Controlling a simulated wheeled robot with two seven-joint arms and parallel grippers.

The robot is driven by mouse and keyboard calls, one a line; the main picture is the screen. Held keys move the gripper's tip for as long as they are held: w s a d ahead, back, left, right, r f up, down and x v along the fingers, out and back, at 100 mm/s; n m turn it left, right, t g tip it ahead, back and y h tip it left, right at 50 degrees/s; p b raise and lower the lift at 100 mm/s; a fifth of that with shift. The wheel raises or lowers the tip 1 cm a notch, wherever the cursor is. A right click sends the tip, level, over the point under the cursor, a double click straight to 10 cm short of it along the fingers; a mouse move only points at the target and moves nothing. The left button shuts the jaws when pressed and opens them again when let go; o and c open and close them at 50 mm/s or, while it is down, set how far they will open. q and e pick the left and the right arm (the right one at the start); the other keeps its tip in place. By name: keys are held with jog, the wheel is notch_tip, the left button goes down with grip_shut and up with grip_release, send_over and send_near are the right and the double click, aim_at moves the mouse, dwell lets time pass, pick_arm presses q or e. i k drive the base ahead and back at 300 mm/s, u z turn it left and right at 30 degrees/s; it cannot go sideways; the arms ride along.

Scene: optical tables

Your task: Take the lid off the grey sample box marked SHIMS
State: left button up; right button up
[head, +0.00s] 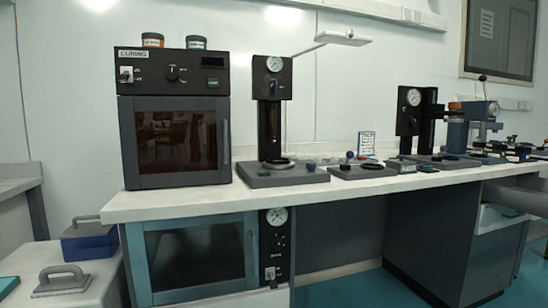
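I cannot make out a SHIMS marking on anything in the head view. At the lower left, a grey flat piece with an arched handle (62,281) lies on a white surface; it looks like a lid or a lidded low box, and I cannot tell which. Behind it stands a blue box (90,247) with a dark grey handled lid (84,228) on top. Neither of my grippers is in view.
A white-topped bench (160,207) runs across the view. It carries a curing oven (175,118), a press with a gauge (272,110) and a second press (413,120). A chamber with a glass door (198,256) sits below. A teal item (8,286) is at the left edge.

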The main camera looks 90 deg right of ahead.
aim_at(401, 161)
jog(key=z, duration=2.7)
jog(key=k, duration=0.7)
jog(key=z, duration=1.25)
jog(key=i, duration=1.6)
